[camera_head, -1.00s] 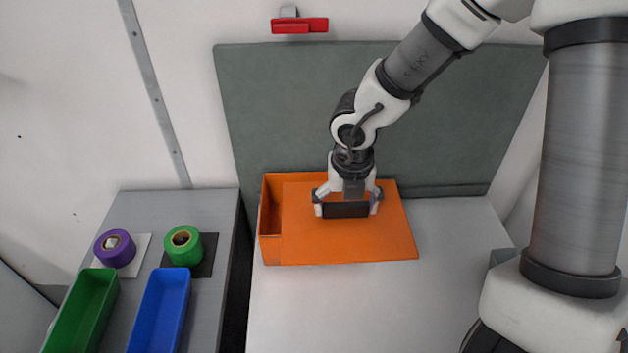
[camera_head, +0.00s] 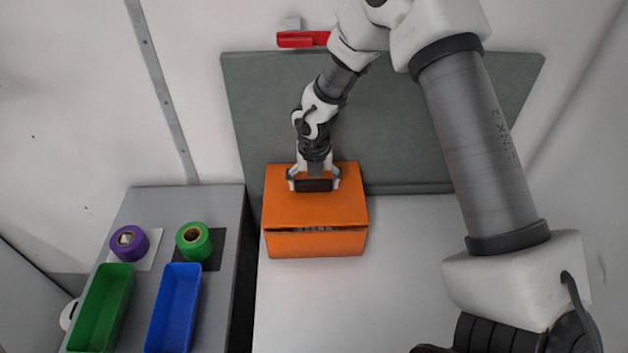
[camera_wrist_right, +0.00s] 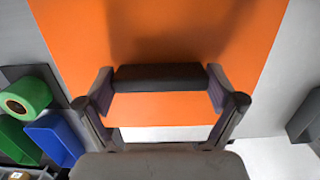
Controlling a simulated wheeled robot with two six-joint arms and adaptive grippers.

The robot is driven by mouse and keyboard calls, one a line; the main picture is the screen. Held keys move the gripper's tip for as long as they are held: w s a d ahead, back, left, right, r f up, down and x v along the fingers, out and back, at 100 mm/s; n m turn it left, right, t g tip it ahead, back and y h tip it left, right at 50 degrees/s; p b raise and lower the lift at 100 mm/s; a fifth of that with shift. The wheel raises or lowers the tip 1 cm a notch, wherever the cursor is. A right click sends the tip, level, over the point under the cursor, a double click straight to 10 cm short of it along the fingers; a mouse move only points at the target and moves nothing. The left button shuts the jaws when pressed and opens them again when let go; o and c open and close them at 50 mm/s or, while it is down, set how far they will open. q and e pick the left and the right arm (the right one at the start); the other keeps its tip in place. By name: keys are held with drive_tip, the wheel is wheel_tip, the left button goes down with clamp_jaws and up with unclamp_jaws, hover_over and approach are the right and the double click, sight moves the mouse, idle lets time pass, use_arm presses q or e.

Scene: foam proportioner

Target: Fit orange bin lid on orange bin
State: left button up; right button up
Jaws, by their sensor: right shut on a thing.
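The orange bin (camera_head: 316,244) stands on the white table near the grey-green panel. The orange lid (camera_head: 345,208) lies over its top, roughly lined up with its sides. A thin dark gap shows between the lid's front edge and the bin's front wall. My right gripper (camera_head: 314,180) is above the lid, shut on its black handle (camera_wrist_right: 160,77), which lies between the fingers in the right wrist view. The lid (camera_wrist_right: 230,30) fills much of that view. The bin's inside and back rim are hidden. My left gripper is not in view.
On the grey table at left are a green tray (camera_head: 101,308), a blue tray (camera_head: 173,308), a purple tape roll (camera_head: 129,243) and a green tape roll (camera_head: 194,241). The panel (camera_head: 400,120) stands behind the bin. White table to the bin's right is clear.

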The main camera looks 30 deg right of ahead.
sight(314, 196)
drive_tip(key=shift+s+f, duration=0.1)
drive_tip(key=shift+f, duration=0.15)
drive_tip(key=shift+f, duration=0.3)
drive_tip(key=o, duration=0.9)
drive_tip(key=shift+r, duration=0.15)
drive_tip(key=shift+r, duration=0.35)
drive_tip(key=r, duration=0.4)
drive_tip(key=r+b, duration=0.1)
drive_tip(key=r, duration=0.3)
drive_tip(key=s+r, duration=0.1)
drive_tip(key=r, duration=0.3)
drive_tip(key=shift+s+a+r, duration=0.1)
drive_tip(key=shift+a, duration=0.3)
